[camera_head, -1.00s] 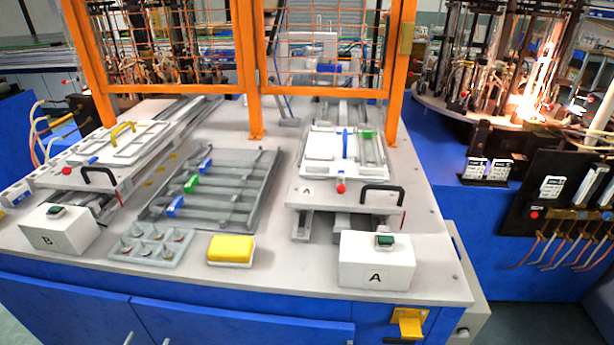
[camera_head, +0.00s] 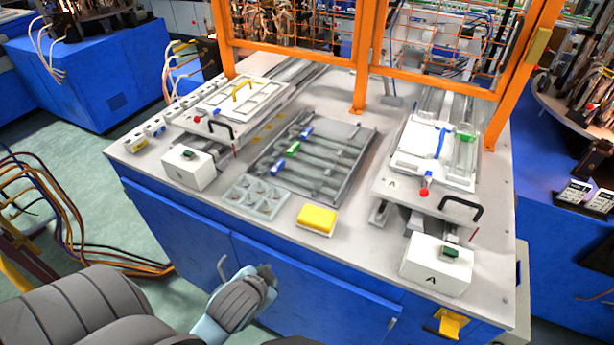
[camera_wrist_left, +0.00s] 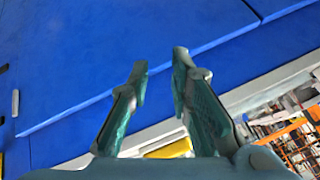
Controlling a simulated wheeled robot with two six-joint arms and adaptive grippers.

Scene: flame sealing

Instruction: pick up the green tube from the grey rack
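The grey rack (camera_head: 335,184) lies in the middle of the work table. Tubes with coloured ends lie across it: one green-ended tube (camera_head: 293,149) between two blue-ended ones. The clear bodies of the tubes are hard to make out. My left gripper (camera_head: 265,273) is low in front of the table's blue cabinet, apart from the rack. In the left wrist view my left gripper (camera_wrist_left: 160,60) has its fingers apart with nothing between them. The rack is not visible there. My right gripper is not in view.
A yellow block (camera_head: 317,219) and a grey tray with round wells (camera_head: 255,197) lie in front of the rack. White boxes with green buttons (camera_head: 436,264) stand at the front corners. Orange fence posts (camera_head: 362,55) rise behind. A right-hand fixture (camera_head: 437,150) holds another green-ended tube.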

